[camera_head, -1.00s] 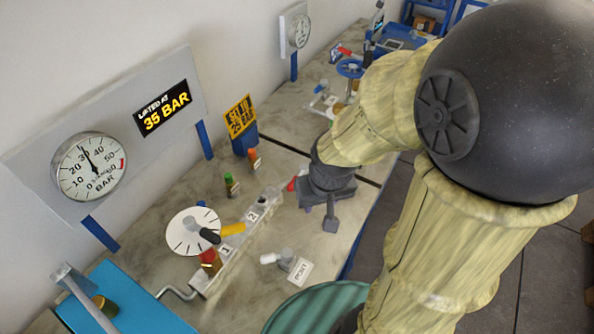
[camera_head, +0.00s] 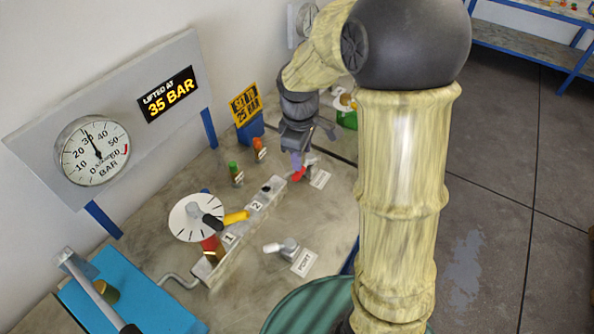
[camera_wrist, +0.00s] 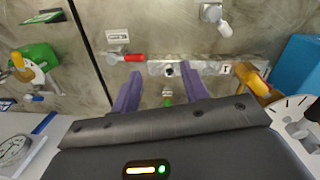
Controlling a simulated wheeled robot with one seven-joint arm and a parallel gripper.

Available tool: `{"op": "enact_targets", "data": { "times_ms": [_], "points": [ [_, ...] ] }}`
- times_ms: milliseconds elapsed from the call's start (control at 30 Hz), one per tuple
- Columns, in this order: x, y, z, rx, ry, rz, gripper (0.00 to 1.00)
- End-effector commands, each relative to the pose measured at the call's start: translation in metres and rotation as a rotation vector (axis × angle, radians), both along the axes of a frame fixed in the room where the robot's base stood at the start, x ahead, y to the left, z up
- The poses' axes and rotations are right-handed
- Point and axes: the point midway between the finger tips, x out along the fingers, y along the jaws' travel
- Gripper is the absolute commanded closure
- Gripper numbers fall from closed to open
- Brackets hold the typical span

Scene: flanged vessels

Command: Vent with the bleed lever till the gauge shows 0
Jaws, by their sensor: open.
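The red lever (camera_head: 299,174) is at the far end of the valve block (camera_head: 246,222), beside a small white label (camera_head: 320,179) too small to read. In the wrist view the red lever (camera_wrist: 133,57) lies sideways, just beyond my left finger. My gripper (camera_head: 297,160) is above that end of the block; its two purple fingers are apart and empty in the wrist view (camera_wrist: 160,72). The gauge (camera_head: 94,151) on the grey panel has its needle near 30 bar.
A yellow lever (camera_head: 236,217) and a dial plate (camera_head: 196,217) stand beside the block. A white-handled valve (camera_head: 282,247) is near the PORT label (camera_head: 303,263). Green (camera_head: 236,172) and orange (camera_head: 259,149) capped pieces stand behind. A blue tray (camera_head: 135,305) is front left.

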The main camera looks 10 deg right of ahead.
Motion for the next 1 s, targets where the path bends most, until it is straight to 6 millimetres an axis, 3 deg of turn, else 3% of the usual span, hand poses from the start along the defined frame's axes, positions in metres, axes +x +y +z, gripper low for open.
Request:
{"op": "enact_targets", "data": {
  "times_ms": [200, 600, 800, 1000],
  "points": [
    [0.050, 0.009, -0.011, -0.045, 0.092, 0.389, 0.55],
    [0.125, 0.017, -0.032, -0.063, 0.271, 1.054, 0.55],
    [0.149, 0.016, -0.042, -0.039, 0.346, 1.313, 0.55],
    [0.156, 0.015, -0.044, -0.027, 0.373, 1.405, 0.55]
  ]
}}
